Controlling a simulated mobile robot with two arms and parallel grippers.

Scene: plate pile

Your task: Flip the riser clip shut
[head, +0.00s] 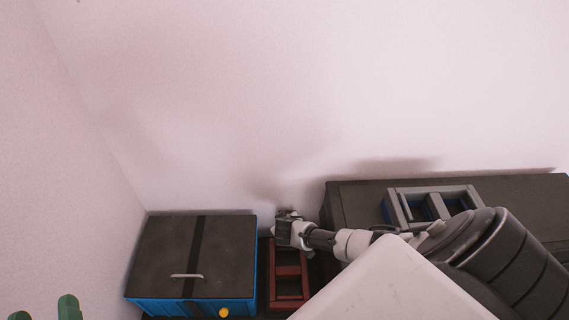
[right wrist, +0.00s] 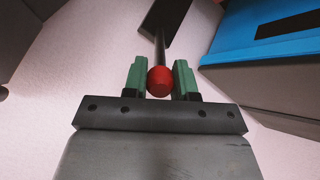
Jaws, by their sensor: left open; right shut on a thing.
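A red ball knob (right wrist: 160,81) on a thin dark rod (right wrist: 160,45) sits between the green fingers of my right gripper (right wrist: 160,80) in the right wrist view. The fingers are shut on it from both sides. The rod runs up to a dark flat plate (right wrist: 167,18). I cannot tell whether this is the riser clip's lever. In the head view my right arm reaches in from the right, and its end is above a red frame (head: 290,271). The green fingertips of my left gripper (head: 44,309) show at the bottom left, apart and empty.
A blue box (head: 150,307) with a dark lid and a pale handle (head: 187,276) stands left of the red frame. An orange round thing (head: 224,312) is at its front. A grey frame (head: 434,189) lies on a dark box (head: 355,193) at right. The wall is close behind.

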